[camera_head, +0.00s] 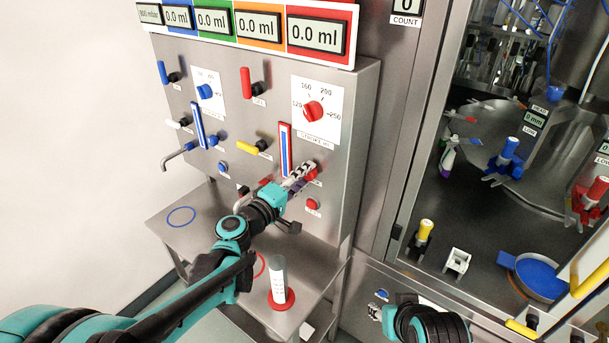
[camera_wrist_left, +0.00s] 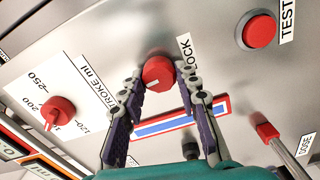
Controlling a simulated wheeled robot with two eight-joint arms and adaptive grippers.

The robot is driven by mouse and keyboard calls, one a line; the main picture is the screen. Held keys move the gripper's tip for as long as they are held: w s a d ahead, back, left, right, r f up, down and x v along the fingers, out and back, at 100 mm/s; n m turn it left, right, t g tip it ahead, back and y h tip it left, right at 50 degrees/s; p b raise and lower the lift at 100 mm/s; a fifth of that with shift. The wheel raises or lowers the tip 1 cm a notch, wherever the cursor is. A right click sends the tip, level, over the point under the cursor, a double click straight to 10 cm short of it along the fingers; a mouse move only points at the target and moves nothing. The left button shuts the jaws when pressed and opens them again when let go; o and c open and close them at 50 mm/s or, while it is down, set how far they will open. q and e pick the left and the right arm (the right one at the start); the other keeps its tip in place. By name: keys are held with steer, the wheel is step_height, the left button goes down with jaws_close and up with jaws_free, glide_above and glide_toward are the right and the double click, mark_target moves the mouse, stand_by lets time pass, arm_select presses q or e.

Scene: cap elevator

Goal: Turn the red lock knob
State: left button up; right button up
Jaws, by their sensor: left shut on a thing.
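The red lock knob (camera_wrist_left: 158,73) is round, has a pale mark on its face and sits beside the LOCK label on the steel panel. In the head view a bit of the knob (camera_head: 312,174) shows at the fingertips. My left gripper (camera_head: 302,176) reaches the panel there. In the left wrist view the fingers of my left gripper (camera_wrist_left: 161,77) are on either side of the knob, shut on it. My right gripper (camera_head: 380,304) is partly in view at the bottom of the head view, and its fingers are too small and covered to read.
A red TEST button (camera_wrist_left: 257,29) and a red stroke dial (camera_wrist_left: 58,111) flank the knob. The dial (camera_head: 313,110) sits above the blue-and-red gauge (camera_head: 285,150). A white cylinder (camera_head: 279,281) stands on a red base on the steel shelf (camera_head: 215,250) below.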

arm_select(q)
steer(key=shift+m, duration=0.5)
steer(key=o, duration=1.2)
steer(key=shift+c, duration=0.2)
steer(key=v, duration=1.2)
